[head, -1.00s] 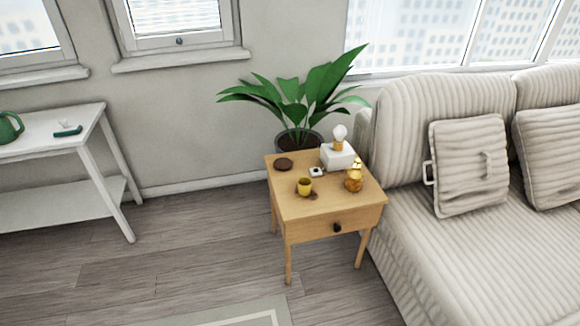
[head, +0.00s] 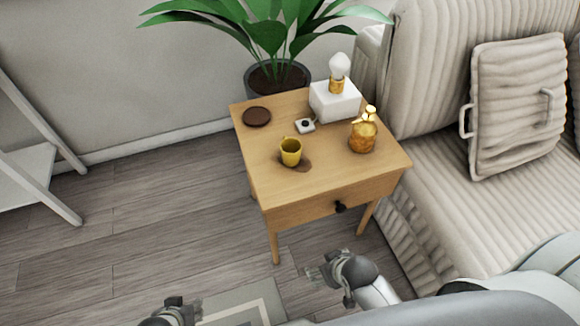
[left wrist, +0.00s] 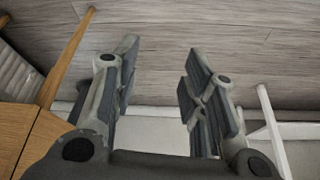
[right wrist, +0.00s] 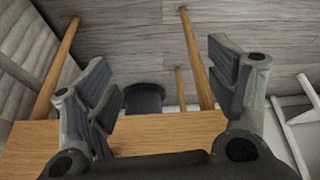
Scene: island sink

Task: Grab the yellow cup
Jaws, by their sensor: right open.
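The yellow cup (head: 291,153) stands upright on the wooden side table (head: 255,179), near its front left part. Both grippers are low in front of the table, well apart from the cup. My left gripper (head: 188,311) is at the bottom edge of the head view; its fingers are spread and empty in the left wrist view (left wrist: 160,75). My right gripper (head: 318,271) is in front of the drawer side, open and empty in the right wrist view (right wrist: 158,75). The cup is not seen in either wrist view.
On the table are a brown coaster (head: 257,116), a small white device (head: 305,125), a white box lamp (head: 336,101) and an amber jar (head: 362,136). A potted plant (head: 279,80) stands behind. The sofa (head: 435,140) flanks the right.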

